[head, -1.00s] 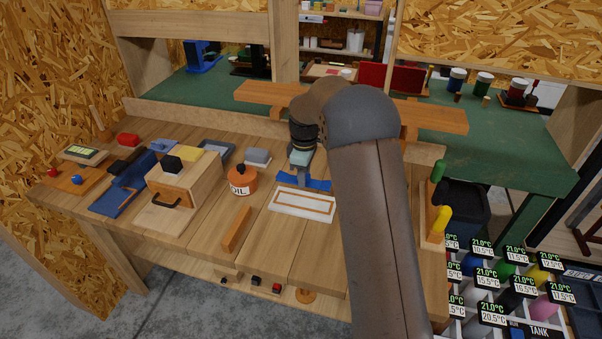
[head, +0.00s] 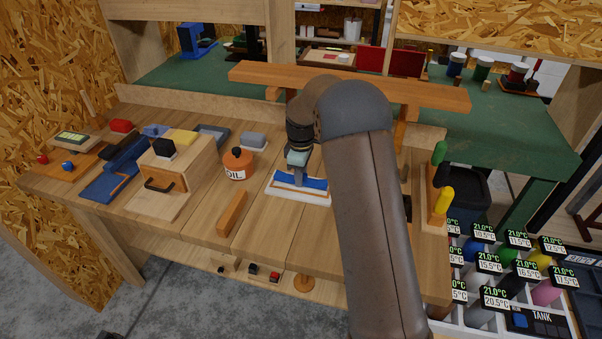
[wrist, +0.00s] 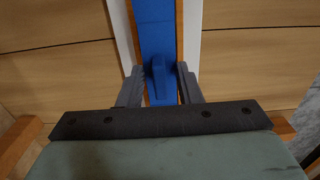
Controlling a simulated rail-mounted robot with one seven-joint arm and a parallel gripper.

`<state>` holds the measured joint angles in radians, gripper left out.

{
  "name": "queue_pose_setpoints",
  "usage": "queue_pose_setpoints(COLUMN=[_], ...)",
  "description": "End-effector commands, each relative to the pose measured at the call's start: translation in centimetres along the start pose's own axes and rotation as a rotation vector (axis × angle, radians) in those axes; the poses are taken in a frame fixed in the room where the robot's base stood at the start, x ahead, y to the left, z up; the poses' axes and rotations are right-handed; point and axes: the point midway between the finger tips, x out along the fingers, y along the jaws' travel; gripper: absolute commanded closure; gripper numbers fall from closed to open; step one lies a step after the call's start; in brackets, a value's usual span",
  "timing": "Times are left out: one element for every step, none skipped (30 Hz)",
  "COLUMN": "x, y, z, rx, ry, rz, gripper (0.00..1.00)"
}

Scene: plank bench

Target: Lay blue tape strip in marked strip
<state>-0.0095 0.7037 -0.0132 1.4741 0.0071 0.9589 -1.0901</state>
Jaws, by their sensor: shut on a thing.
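The blue tape strip (head: 314,184) is over the white board (head: 300,198) with the orange outlined marked strip. In the wrist view the blue strip (wrist: 154,28) runs lengthwise along the board, with orange edges (wrist: 179,25) and white margins (wrist: 192,25) showing on both sides. My gripper (head: 298,178) points down at the strip. In the wrist view my gripper (wrist: 160,84) is shut on the raised blue tab in the strip's middle. I cannot tell whether the strip touches the board. My arm hides some of the board's right side in the head view.
An orange oil can (head: 237,165) and a grey block (head: 253,140) stand left of the board. A wooden drawer box (head: 185,165) is farther left. A raised wooden beam (head: 350,84) crosses behind my arm.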

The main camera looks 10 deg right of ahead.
Motion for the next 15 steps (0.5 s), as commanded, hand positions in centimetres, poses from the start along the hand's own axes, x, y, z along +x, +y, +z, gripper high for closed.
queue_pose_setpoints(x=[0.02, 0.02, 0.01, -0.01, -0.01, -0.01, -0.01, 0.0, 0.01, 0.03, 0.06, 0.11, 0.16, 0.22, 0.3], y=[0.01, 0.01, 0.01, 0.0, 0.0, 0.0, 0.0, 0.0, 0.0, 0.0, 0.0, 0.0, 0.0, 0.0, -0.01], z=[0.05, 0.07, 0.07, 0.06, 0.06, 0.06, 0.06, 0.05, 0.05, 0.05, 0.05, 0.05, 0.05, 0.05, 0.05], rx=[0.0, 0.0, 0.0, 0.0, 0.0, 0.0, 0.0, 0.0, 0.0, 0.0, 0.0, 0.0, 0.0, 0.0, 0.0], ry=[0.0, 0.0, 0.0, 0.0, 0.0, 0.0, 0.0, 0.0, 0.0, 0.0, 0.0, 0.0, 0.0, 0.0, 0.0], rz=[0.0, 0.0, 0.0, 0.0, 0.0, 0.0, 0.0, 0.0, 0.0, 0.0, 0.0, 0.0, 0.0, 0.0, 0.0], gripper=[0.9, 0.9, 0.9, 0.9, 0.9, 0.9, 0.9, 0.9, 0.9, 0.9, 0.9, 0.9, 0.9, 0.9, 0.9])
